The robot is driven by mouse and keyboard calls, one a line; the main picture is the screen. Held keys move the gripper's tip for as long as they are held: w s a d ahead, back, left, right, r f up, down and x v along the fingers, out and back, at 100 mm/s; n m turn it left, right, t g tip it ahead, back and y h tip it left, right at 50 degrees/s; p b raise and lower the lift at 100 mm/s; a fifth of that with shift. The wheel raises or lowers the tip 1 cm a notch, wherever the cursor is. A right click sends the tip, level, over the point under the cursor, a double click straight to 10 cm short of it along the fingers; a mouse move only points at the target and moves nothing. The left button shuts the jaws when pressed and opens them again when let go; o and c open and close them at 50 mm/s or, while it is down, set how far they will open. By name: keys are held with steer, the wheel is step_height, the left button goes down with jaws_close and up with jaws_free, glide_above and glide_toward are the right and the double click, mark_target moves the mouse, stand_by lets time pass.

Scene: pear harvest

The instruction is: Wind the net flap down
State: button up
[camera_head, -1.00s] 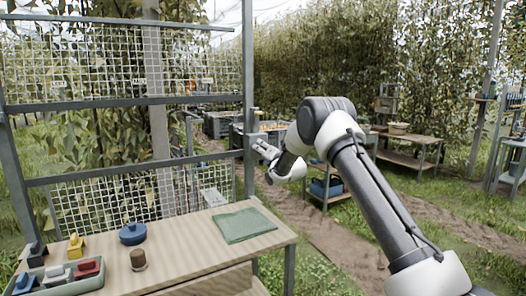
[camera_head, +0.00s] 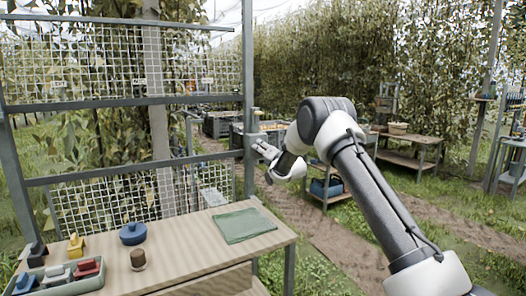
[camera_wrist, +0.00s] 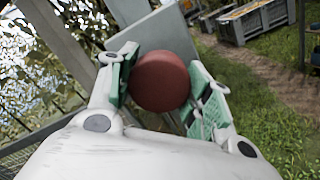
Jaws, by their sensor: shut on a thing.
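My gripper (camera_wrist: 162,88) is shut on a round reddish-brown knob (camera_wrist: 160,82), its green-padded fingers on either side of it. Behind the knob is a grey plate (camera_wrist: 180,40). In the head view my gripper (camera_head: 262,150) is at the right post of the net frame, and the knob cannot be made out. A white net panel (camera_head: 190,60) hangs across the upper part of the frame, down to about the middle bar. Another net panel (camera_head: 110,205) is below the lower bar, with an open band between them. I cannot tell which panel is the flap.
A wooden table (camera_head: 185,255) stands in front of the frame, with a green cloth (camera_head: 243,225), a blue round pot (camera_head: 132,233) and a tray (camera_head: 60,285) of coloured blocks. Crates (camera_head: 220,124) and another table (camera_head: 408,155) stand behind. A dirt path runs at the right.

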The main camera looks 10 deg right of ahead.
steer(key=o, duration=1)
steer(key=shift+o, duration=0.2)
steer(key=v, duration=1.2)
steer(key=shift+f, duration=0.1)
